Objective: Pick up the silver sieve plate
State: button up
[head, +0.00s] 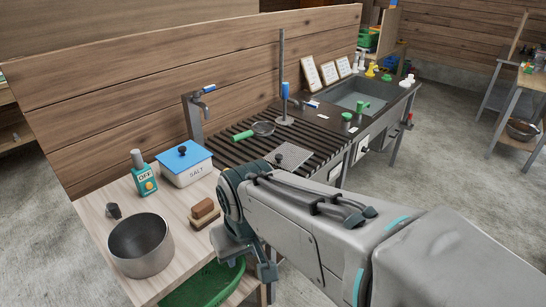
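The silver sieve plate (291,155) is a flat, perforated grey plate. It lies on the dark slatted rack in the middle of the head view, with a dark knob (279,159) at its left part. My gripper (249,261) hangs in front of and below the plate in the picture, near the right edge of the wooden counter. Its two fingers look apart, with nothing seen between them. My arm passes close in front of the plate's lower side in the picture.
A round strainer with a green handle (243,135) lies on the slatted rack (225,151). The wooden counter (180,255) holds a steel pot (141,247), a brush (205,213), a salt box (187,172) and a green bottle (145,181). A tall rod (282,60) stands behind the plate.

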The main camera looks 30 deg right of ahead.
aim_at(288, 157)
jog(key=k, duration=0.6)
jog(key=z, duration=0.95)
jog(key=i, duration=0.65)
jog(key=z, duration=0.65)
jog(key=i, duration=0.7)
jog(key=u, duration=0.8)
jog(key=i, duration=0.6)
jog(key=u, duration=0.65)
